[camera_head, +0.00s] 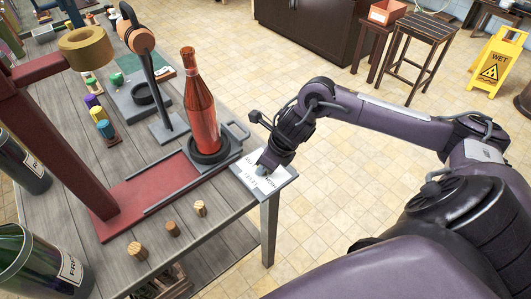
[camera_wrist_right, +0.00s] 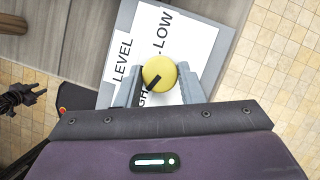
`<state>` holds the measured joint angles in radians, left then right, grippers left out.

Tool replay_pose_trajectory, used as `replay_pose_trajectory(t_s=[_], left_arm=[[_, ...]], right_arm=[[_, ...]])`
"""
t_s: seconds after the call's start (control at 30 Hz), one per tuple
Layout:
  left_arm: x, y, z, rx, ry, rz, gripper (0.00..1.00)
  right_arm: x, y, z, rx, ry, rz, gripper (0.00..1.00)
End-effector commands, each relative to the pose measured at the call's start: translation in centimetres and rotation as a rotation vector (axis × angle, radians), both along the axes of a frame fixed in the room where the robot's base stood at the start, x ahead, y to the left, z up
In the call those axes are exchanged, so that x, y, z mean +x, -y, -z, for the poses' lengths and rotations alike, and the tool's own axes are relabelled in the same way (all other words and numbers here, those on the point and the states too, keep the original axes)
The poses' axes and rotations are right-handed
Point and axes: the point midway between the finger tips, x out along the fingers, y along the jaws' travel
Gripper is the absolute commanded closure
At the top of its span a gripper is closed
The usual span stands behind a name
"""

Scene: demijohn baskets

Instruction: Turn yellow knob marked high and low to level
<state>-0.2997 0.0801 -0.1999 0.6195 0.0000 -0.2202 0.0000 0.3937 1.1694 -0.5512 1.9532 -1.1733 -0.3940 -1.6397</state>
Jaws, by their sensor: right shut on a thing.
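The yellow knob (camera_wrist_right: 159,73) shows in the right wrist view, with a black pointer aimed to the lower left. It sits on a white label sheet (camera_wrist_right: 184,42) marked LEVEL on the left, LOW at upper right and a partly covered word ending in GH below. My right gripper (camera_wrist_right: 160,84) has one grey finger on each side of the knob and is shut on it. In the head view my right gripper (camera_head: 266,166) is over the label plate (camera_head: 285,178) at the table's right corner and hides the knob. My left gripper is not seen in either view.
A red bottle (camera_head: 201,110) stands in a dark round holder beside the label plate. Several corks (camera_head: 172,229) lie on the table (camera_head: 215,225). A red press frame (camera_head: 65,150) is at left. A dark jointed shape (camera_wrist_right: 22,97) at the wrist view's left edge is unclear.

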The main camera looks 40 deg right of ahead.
Motion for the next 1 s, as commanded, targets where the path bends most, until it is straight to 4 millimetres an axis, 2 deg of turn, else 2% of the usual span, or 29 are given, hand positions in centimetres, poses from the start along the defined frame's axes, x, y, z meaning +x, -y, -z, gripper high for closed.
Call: replay_pose_trajectory(t_s=[0.17, 0.47, 0.67, 1.0], left_arm=[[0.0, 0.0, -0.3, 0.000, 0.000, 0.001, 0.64], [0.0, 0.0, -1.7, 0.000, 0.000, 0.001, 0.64], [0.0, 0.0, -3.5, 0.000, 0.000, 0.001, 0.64], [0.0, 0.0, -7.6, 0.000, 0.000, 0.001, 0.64]], right_arm=[[0.0, -0.1, -0.2, 0.000, 0.001, 0.088, 0.88], [0.0, -0.3, -0.4, 0.002, 0.002, 0.347, 0.88], [0.1, -0.5, -0.6, 0.002, 0.002, 0.539, 0.88], [0.1, -0.6, -0.8, 0.002, 0.001, 0.853, 0.88]])
